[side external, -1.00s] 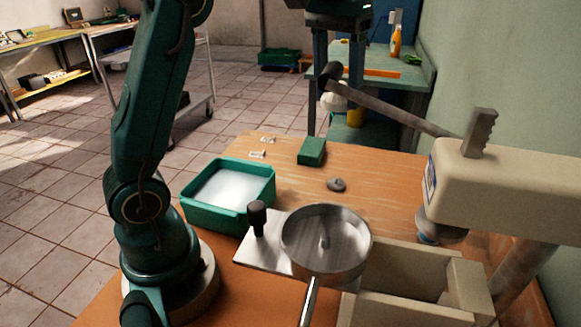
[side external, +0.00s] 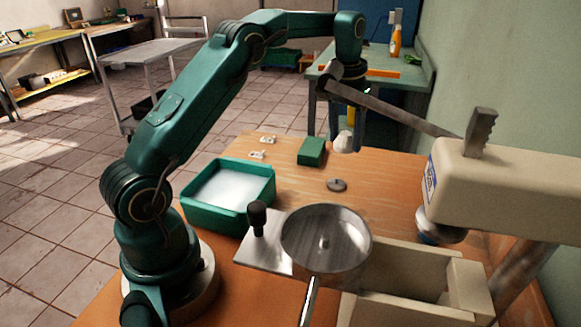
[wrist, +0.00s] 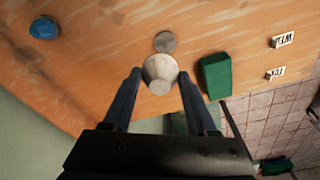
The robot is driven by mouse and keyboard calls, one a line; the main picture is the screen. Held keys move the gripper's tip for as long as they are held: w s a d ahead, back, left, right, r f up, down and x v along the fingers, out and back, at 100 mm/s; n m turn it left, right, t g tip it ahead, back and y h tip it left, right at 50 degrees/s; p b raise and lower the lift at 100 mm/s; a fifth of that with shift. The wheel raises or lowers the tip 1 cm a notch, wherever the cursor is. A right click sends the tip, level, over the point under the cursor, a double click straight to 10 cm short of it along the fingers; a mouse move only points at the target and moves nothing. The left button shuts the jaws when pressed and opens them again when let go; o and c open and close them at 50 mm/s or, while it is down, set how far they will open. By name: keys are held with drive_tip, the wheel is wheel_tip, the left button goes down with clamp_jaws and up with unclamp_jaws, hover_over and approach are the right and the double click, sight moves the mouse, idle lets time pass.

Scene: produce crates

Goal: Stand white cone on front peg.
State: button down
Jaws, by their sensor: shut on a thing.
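The white cone (side external: 344,142) is held between the fingers of my gripper (side external: 347,133), above the far part of the wooden table. In the wrist view, the cone (wrist: 160,74) sits between the two fingertips of my gripper (wrist: 160,77). A small grey disc with a short stub (side external: 337,185) lies on the table below and nearer the camera than the cone. It shows just beyond the cone in the wrist view (wrist: 165,42). A short peg (side external: 324,243) stands in the middle of a round metal pan. I cannot tell which of these is the front peg.
A green block (side external: 312,151) lies left of the cone. Two small white labels (side external: 257,154) lie farther left. A green tub (side external: 246,219) and the metal pan (side external: 345,268) stand nearer the camera. A beige press (side external: 500,190) with a long lever is at the right.

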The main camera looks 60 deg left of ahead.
sight(336, 179)
drive_tip(key=shift+s+a+f, duration=0.2)
drive_tip(key=shift+a+f, duration=0.25)
drive_tip(key=shift+f, duration=0.3)
drive_tip(key=shift+f, duration=2.9)
drive_tip(key=shift+f, duration=1.25)
drive_tip(key=shift+c, duration=0.6)
unclamp_jaws()
drive_tip(key=shift+s+d+r, duration=0.1)
drive_tip(key=shift+s+r, duration=0.05)
drive_tip(key=shift+r, duration=1.1)
drive_tip(key=shift+s+d+r, duration=0.1)
drive_tip(key=shift+s+r, duration=0.05)
drive_tip(key=shift+r, duration=1.1)
